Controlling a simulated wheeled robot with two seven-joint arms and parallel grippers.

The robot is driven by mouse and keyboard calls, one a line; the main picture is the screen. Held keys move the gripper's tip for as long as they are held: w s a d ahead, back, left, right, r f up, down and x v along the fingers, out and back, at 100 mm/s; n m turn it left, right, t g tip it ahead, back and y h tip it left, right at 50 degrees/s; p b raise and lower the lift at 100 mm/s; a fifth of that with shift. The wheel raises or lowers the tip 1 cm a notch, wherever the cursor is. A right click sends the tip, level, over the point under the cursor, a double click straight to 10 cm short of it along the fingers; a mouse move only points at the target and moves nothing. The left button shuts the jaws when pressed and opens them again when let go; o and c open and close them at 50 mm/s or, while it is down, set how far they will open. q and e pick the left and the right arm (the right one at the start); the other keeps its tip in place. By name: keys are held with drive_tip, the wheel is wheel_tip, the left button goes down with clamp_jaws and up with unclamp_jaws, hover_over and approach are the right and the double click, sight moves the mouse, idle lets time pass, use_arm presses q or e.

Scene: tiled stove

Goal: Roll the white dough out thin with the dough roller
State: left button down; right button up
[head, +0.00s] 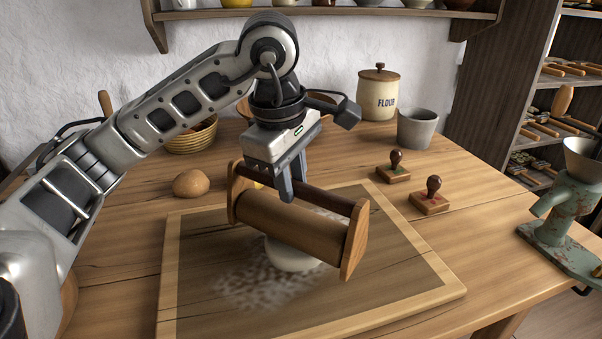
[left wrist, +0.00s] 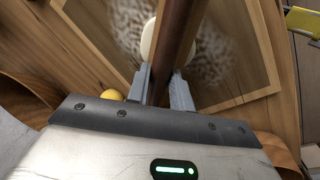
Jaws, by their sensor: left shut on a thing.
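The dough roller (head: 285,220) is a thick wooden cylinder between two flat wooden end plates, with a dark bar handle across its top. My left gripper (head: 291,188) points down and is shut on this handle. In the left wrist view, the dark handle (left wrist: 177,40) runs between the gripper's two fingers (left wrist: 160,85). The white dough (head: 292,258) is a smooth, rounded lump on the board, partly hidden beneath the roller. It also shows beside the handle in the left wrist view (left wrist: 148,38). I cannot tell whether the roller touches it. My right gripper is not in view.
The light-edged wooden board (head: 420,296) carries scattered flour. Two wooden stamps (head: 429,198) (head: 394,169), a flour jar (head: 378,93) and a grey cup (head: 416,128) stand behind. A green metal grinder (head: 565,215) is at right.

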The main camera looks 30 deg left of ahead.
use_arm(q)
drive_tip(key=shift+s+f, duration=0.15)
drive_tip(key=shift+s, duration=1.2)
drive_tip(key=shift+w, duration=2.1)
wheel_tip(320, 180, up, 7)
drive_tip(key=p, duration=0.5)
drive_tip(key=shift+f, duration=0.1)
drive_tip(key=shift+r+p, duration=0.35)
drive_tip(key=shift+p, duration=0.1)
